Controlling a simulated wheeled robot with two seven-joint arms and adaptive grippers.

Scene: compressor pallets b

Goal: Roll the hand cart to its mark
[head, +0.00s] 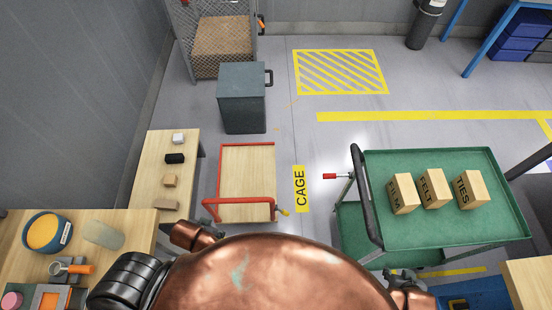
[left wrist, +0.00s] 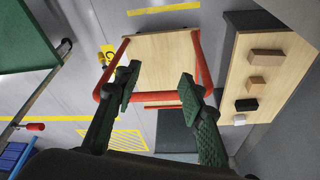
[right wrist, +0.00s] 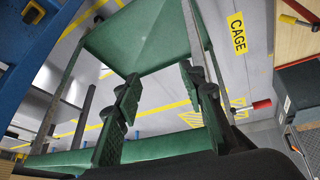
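A low cart with a wooden deck (head: 247,170) and a red tube frame stands on the floor ahead. Its red handle (head: 240,202) is at the near end. A green two-tier cart (head: 450,225) with a black push bar (head: 366,200) stands to its right. A yellow hatched floor mark (head: 340,72) lies empty farther back. My left gripper (left wrist: 159,80) is open and empty, with the red handle in view beyond its fingers. My right gripper (right wrist: 160,88) is open, with the green cart beyond it. In the head view, my copper body hides much of the near area.
A grey box (head: 243,98) with a black handle stands right behind the wooden deck. A mesh cage (head: 222,45) is behind it. A yellow CAGE label (head: 299,188) lies between the carts. Wooden benches (head: 150,185) border the left.

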